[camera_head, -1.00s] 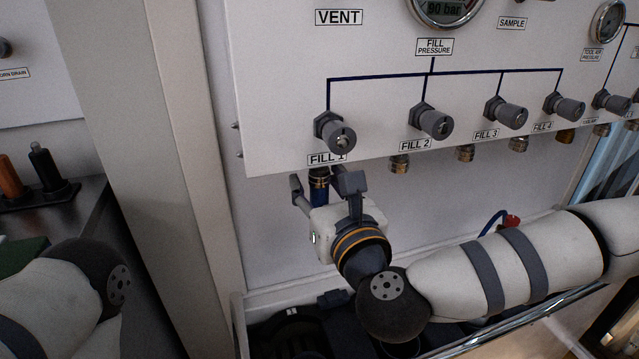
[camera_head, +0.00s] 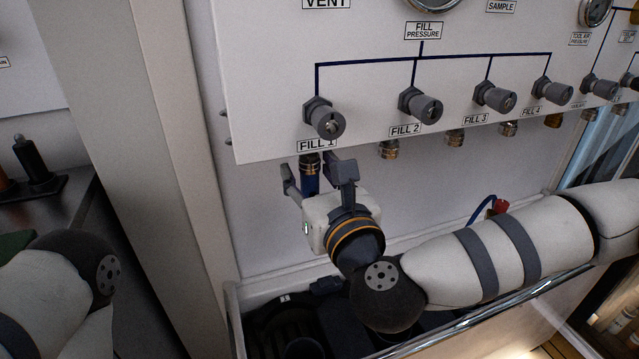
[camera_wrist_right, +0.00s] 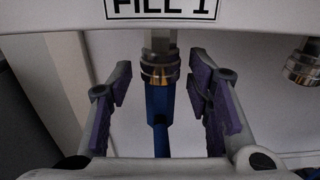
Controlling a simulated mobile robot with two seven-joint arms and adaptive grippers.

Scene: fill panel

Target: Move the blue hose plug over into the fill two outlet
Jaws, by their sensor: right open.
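The blue hose plug (camera_head: 310,181) hangs under the FILL 1 outlet (camera_head: 309,158), below the panel's lower edge. In the right wrist view the blue plug (camera_wrist_right: 159,104) meets the brass and steel outlet (camera_wrist_right: 160,68). My right gripper (camera_head: 318,172) is open, with one finger on each side of the plug. In the right wrist view clear gaps show between the purple finger pads and the plug. The FILL 2 outlet (camera_head: 389,150) is a bare brass fitting to the right. My left arm shows at the lower left, but its gripper is out of view.
The white panel (camera_head: 270,100) carries a row of grey knobs, with more outlets beneath, such as FILL 3 (camera_head: 455,138). A red fitting on a blue hose (camera_head: 499,207) sits right of my gripper. A dark bin with a metal rail (camera_head: 470,319) lies below.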

